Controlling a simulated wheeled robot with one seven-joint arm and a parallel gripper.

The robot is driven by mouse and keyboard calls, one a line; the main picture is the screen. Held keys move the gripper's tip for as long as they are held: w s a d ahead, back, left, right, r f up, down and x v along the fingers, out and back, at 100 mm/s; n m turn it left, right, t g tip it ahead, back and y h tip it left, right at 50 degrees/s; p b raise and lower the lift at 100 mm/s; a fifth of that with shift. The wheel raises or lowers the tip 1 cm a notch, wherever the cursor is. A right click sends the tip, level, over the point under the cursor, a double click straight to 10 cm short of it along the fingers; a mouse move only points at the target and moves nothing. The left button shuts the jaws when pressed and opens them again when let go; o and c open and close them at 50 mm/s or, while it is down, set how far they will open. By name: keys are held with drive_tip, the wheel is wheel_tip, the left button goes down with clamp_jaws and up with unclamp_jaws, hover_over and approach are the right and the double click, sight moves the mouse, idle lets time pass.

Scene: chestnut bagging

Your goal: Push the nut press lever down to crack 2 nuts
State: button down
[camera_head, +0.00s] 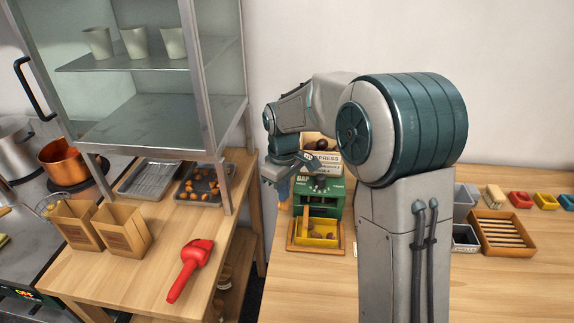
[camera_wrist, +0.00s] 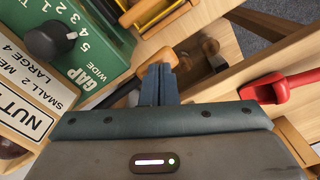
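The green nut press (camera_head: 318,205) stands on the right table, with a yellow drawer (camera_head: 318,232) holding nuts at its front and a white-labelled hopper (camera_head: 322,158) on top. In the wrist view, its green front (camera_wrist: 85,50) shows a dark knob and a GAP scale. My gripper (camera_head: 284,190) is at the left side of the press, fingers pointing down. In the wrist view, the fingertips (camera_wrist: 158,70) are together, with no object seen between them.
A red scoop (camera_head: 190,268) and two paper bags (camera_head: 122,230) lie on the left table. A tray of chestnuts (camera_head: 205,184) sits under the metal cabinet. A gap separates the tables.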

wheel_tip(320, 180, up, 9)
drive_tip(key=p, duration=0.7)
drive_tip(key=shift+w, duration=0.4)
wheel_tip(320, 180, up, 5)
drive_tip(key=p, duration=0.3)
drive_tip(key=shift+p, duration=0.35)
drive_tip(key=shift+d, duration=0.1)
